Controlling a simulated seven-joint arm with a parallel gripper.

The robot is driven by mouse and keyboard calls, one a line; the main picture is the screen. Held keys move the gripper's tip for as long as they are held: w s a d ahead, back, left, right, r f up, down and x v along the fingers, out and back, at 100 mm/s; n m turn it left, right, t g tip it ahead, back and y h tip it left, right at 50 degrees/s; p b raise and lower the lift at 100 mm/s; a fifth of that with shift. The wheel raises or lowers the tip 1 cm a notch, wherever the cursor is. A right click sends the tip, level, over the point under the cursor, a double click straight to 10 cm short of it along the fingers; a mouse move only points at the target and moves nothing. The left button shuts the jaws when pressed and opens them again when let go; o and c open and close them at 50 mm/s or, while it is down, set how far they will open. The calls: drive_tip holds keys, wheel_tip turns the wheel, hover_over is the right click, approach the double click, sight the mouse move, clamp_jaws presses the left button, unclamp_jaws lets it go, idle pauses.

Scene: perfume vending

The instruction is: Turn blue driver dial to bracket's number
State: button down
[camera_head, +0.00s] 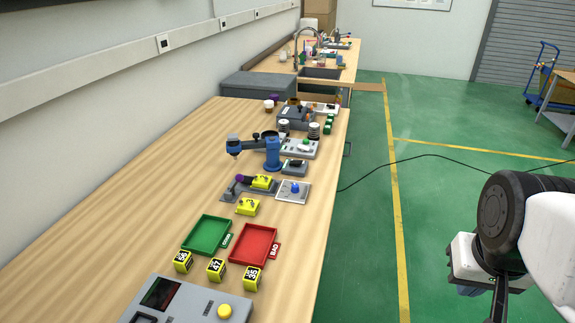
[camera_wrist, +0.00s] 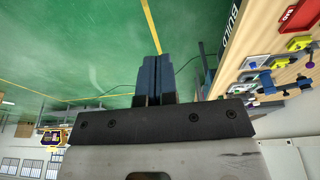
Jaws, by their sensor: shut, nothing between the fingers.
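A blue knob (camera_head: 295,188) stands on a pale square plate (camera_head: 287,195) near the right edge of the long wooden bench. Its setting is too small to read. A blue machine with a jointed arm (camera_head: 271,152) stands just behind it. A yellow bracket-like piece (camera_head: 262,182) sits on a grey fixture left of the knob, and another yellow piece (camera_head: 247,207) lies in front. No number is readable on either. My gripper (camera_wrist: 154,80) is shut and empty over the green floor, right of the bench and well away from the knob.
A green tray (camera_head: 188,244) and a red tray (camera_head: 233,259) lie nearer, with yellow numbered blocks (camera_head: 216,269) before them. A grey console (camera_head: 200,307) with a yellow button is at the front. Small devices stand behind the blue machine. The bench's left side is clear.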

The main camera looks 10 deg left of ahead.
idle(0.5)
